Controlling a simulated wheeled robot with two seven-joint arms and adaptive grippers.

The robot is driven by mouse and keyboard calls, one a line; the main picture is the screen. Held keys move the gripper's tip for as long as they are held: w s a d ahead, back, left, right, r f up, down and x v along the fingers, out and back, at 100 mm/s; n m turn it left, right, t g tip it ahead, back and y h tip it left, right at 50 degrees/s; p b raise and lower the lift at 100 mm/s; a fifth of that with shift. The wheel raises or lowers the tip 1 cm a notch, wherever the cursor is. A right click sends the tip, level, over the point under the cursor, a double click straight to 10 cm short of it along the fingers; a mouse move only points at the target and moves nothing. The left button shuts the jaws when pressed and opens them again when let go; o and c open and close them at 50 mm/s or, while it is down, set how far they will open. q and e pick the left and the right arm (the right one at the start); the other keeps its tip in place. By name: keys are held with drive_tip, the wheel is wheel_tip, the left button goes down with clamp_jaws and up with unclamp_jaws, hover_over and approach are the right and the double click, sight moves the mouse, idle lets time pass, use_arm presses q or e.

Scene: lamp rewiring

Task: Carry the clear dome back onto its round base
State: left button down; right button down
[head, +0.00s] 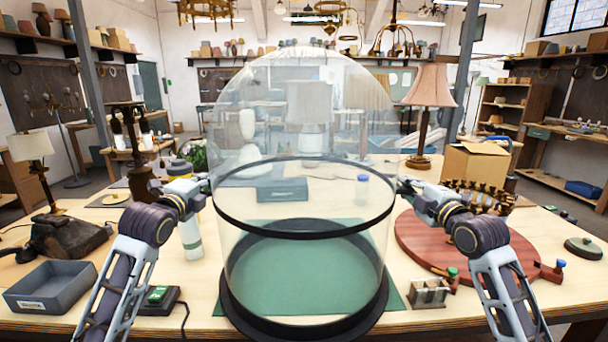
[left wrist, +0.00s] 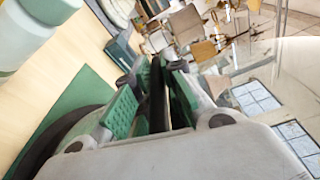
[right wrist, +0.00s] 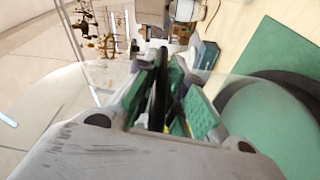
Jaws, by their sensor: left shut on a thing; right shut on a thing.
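The clear dome (head: 300,110) is upright above its round black base (head: 238,312), roughly centred over it. A black band (head: 300,234) rings the dome, well above the base. Clear wall seems to show below the band; I cannot tell where the glass ends or whether it touches the base. My left gripper (head: 205,186) is shut on the band's left side, seen between its green pads (left wrist: 158,95). My right gripper (head: 402,187) is shut on the right side, also between green pads (right wrist: 160,92). The base also shows in the right wrist view (right wrist: 290,85).
The base stands on a green mat (head: 397,302). A red-brown round board (head: 420,240) lies right, with a small clear-celled holder (head: 430,292) before it. A grey tray (head: 48,288), a black-green device (head: 158,298) and a white bottle (head: 190,238) stand left.

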wheel_tip(320, 180, up, 20)
drive_tip(key=p, duration=1.9)
drive_tip(key=shift+r+p, duration=0.2)
drive_tip(key=shift+p, duration=0.2)
idle(3.3)
drive_tip(key=shift+r, duration=0.15)
drive_tip(key=shift+d, duration=0.1)
idle(1.0)
